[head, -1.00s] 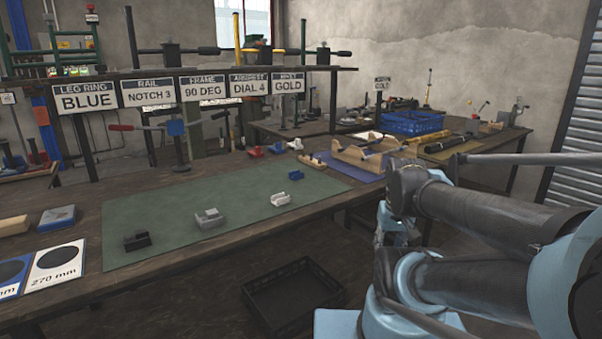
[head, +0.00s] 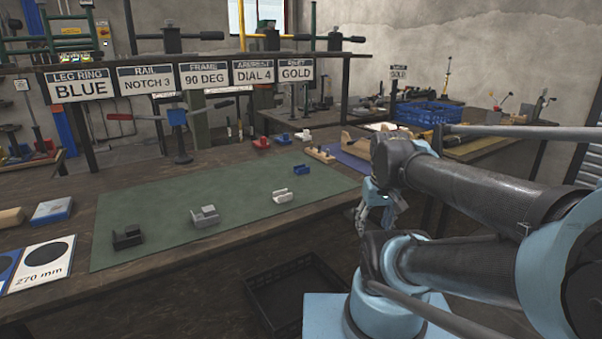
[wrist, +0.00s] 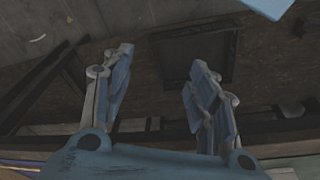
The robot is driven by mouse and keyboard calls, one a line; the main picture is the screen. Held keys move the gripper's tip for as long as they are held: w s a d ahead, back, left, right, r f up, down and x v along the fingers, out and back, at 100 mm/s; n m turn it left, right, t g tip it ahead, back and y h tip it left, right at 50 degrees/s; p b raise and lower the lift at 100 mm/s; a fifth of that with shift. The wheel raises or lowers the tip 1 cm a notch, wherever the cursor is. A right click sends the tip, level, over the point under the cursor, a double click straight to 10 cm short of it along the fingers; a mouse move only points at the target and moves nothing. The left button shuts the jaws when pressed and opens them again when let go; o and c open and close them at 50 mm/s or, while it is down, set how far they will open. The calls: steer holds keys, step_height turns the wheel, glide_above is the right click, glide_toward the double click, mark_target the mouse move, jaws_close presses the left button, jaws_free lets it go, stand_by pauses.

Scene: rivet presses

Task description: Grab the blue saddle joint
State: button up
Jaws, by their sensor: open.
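The blue saddle joint (head: 302,170) is a small block at the far right end of the green mat (head: 240,228). A white saddle joint (head: 280,196), a grey one (head: 205,217) and a black one (head: 127,237) lie nearer along the mat. My gripper (head: 384,215) is beyond the table's front edge, to the right of and apart from the blue joint. In the wrist view my gripper (wrist: 158,95) has its two fingers spread with nothing between them. The blue joint does not show in the wrist view.
A black crate (head: 297,290) stands on the floor below the table. Red and white pieces and a wooden block (head: 320,154) lie behind the mat. A shelf with signs (head: 203,77) runs above the table's back. A blue crate (head: 430,113) stands on the far table.

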steer(key=w+a+r+n, duration=0.3)
steer(key=w+r+n, duration=0.3)
steer(key=w+r, duration=0.25)
step_height(320, 180, up, 13)
steer(key=n+g, duration=0.2)
steer(key=n, duration=1.5)
glide_above(302, 169)
steer(key=w, duration=0.2)
step_height(302, 169, down, 11)
steer(key=shift+r, duration=0.1)
steer(key=shift+w+a+f, duration=0.1)
steer(key=shift+f, duration=2.65)
steer(key=c, duration=1)
